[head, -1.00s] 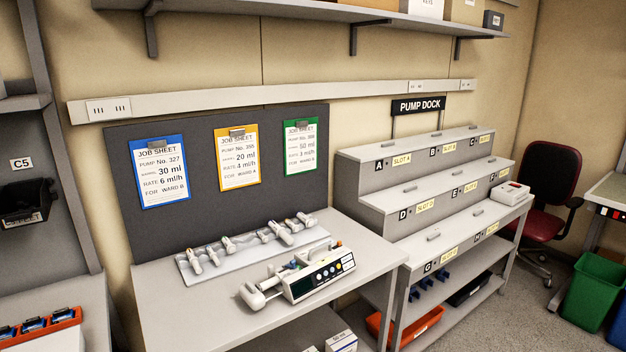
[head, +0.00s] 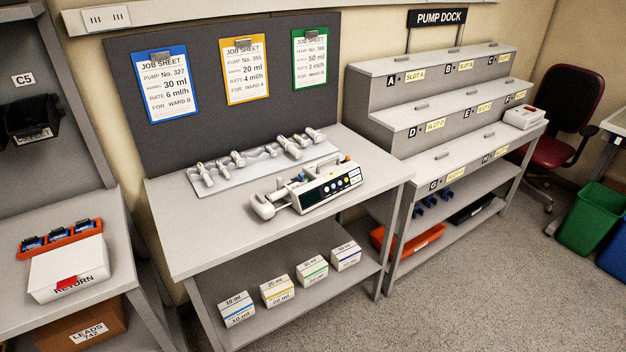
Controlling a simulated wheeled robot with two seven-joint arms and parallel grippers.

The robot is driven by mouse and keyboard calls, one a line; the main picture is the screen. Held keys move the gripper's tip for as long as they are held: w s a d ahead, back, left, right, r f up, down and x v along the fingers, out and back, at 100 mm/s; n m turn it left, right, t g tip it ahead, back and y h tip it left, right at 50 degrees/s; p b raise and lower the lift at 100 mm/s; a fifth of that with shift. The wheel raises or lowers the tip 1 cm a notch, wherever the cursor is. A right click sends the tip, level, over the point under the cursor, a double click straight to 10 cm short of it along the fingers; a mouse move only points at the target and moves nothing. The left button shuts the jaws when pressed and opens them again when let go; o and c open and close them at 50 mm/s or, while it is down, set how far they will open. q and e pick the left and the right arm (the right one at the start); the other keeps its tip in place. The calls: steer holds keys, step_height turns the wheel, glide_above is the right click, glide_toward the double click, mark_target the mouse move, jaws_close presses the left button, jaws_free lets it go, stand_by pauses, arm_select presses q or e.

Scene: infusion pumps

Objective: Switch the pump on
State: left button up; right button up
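The syringe pump (head: 325,190) lies on the middle table (head: 225,236), with its dark display and coloured buttons facing the front right. The display looks dark, and I cannot tell from here whether it is lit. A syringe-like white part extends from the pump's left end. Behind it, a light rack (head: 228,180) holds several syringes in a row. Neither of my grippers is in view.
Blue, yellow and green job sheets (head: 244,70) hang on the dark board. The stepped pump dock (head: 425,110) stands right, with a white device (head: 524,117) on it. Small boxes (head: 278,291) sit on the lower shelf. The floor in front is clear.

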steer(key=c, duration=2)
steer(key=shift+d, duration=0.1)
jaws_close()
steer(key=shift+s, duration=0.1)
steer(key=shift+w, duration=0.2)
